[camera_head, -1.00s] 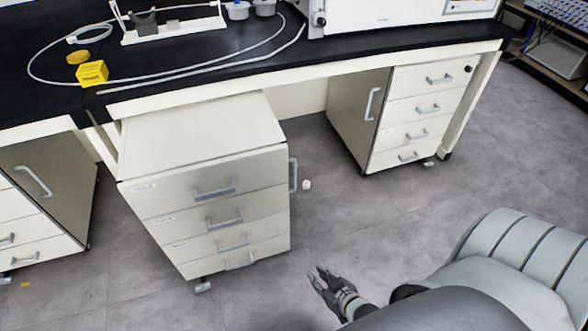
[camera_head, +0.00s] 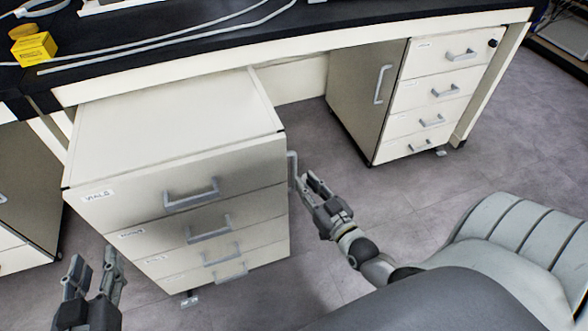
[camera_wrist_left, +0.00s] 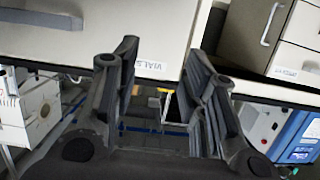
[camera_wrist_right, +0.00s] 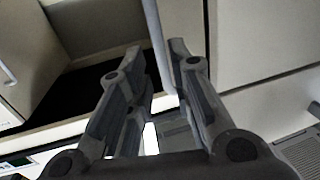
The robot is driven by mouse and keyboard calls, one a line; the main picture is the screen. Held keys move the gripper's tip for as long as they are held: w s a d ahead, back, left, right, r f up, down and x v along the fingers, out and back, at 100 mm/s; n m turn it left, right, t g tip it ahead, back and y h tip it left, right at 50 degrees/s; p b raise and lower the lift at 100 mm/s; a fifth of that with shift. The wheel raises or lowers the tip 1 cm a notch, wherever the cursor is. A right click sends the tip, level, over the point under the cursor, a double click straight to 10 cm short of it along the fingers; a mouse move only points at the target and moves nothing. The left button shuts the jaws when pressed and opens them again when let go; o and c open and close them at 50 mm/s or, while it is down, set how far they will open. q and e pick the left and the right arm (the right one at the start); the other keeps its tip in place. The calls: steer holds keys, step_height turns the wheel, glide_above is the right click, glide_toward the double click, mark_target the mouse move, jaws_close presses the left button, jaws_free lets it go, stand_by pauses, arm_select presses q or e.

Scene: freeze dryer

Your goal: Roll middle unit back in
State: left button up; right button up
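The middle drawer unit (camera_head: 160,190) stands on the floor, turned at an angle and sticking out from under the bench. Its front has several drawers with grey handles, the top one labelled VIALS. A grey side handle (camera_head: 292,170) sits on its right edge. My right gripper (camera_head: 309,180) is beside this handle; in the right wrist view the handle bar (camera_wrist_right: 157,40) shows between or just beyond the open fingers, contact unclear. My left gripper (camera_head: 95,262) is open and empty in front of the unit's left side. In the left wrist view the VIALS label (camera_wrist_left: 150,66) lies beyond its fingers.
The black-topped bench (camera_head: 330,40) runs above the unit. A right drawer unit (camera_head: 420,95) stands under it, with an open gap between the two. Another cabinet (camera_head: 25,190) is at the left. A yellow box (camera_head: 34,46) and cables lie on the bench. A castor (camera_head: 190,298) shows below the unit.

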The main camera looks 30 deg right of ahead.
arm_select(q)
step_height(320, 180, up, 8)
steer(key=d+t+h+b, duration=0.1)
steer(key=t, duration=0.3)
steer(key=shift+w+d+f+t+h, duration=0.2)
steer(key=shift+w+f+t+h, duration=0.1)
steer(key=shift+w, duration=0.15)
arm_select(e)
steer(key=shift+w+d+f, duration=0.1)
steer(key=shift+w+d, duration=0.05)
steer(key=shift+w, duration=3.35)
steer(key=shift+c, duration=0.3)
jaws_close()
